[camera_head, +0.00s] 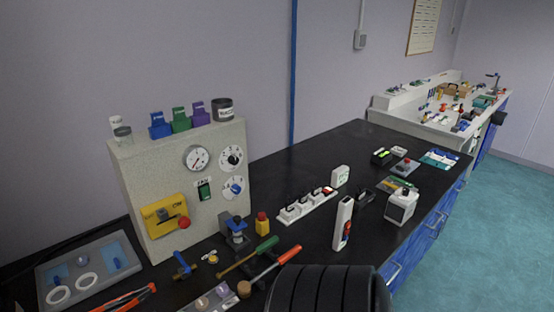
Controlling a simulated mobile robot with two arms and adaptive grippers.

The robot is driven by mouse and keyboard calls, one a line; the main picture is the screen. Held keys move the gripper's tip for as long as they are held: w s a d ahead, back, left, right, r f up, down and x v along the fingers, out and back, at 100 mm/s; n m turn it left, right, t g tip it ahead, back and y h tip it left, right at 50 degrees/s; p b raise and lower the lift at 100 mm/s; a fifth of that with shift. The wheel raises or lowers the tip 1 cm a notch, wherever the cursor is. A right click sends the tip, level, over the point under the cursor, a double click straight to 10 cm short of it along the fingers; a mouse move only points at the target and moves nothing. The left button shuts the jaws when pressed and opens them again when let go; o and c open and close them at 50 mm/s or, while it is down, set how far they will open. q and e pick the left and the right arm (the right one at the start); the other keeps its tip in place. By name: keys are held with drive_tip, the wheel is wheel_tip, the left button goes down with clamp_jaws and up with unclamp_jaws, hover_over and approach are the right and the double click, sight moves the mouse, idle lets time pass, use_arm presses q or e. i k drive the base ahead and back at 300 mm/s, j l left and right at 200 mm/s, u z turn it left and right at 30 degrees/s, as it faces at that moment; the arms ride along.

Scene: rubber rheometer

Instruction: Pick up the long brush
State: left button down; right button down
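Two long slim tools lie on the black bench in front of the grey instrument box. One has a green handle (267,244) and a thin brownish shaft pointing to the lower left. The other has an orange-red handle (289,255) and runs down left toward a small brown round piece (244,289). I cannot tell for certain which one is the long brush; no bristles are clear at this size. Neither of my grippers shows in the head view.
The grey instrument box (220,150) with dials stands behind the tools. A white-and-red handheld device (343,222) stands to their right. A white power strip (306,205) lies behind. A black ribbed form (328,291) fills the bottom centre.

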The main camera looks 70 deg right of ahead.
sight(244, 286)
drive_tip(key=z, duration=2.25)
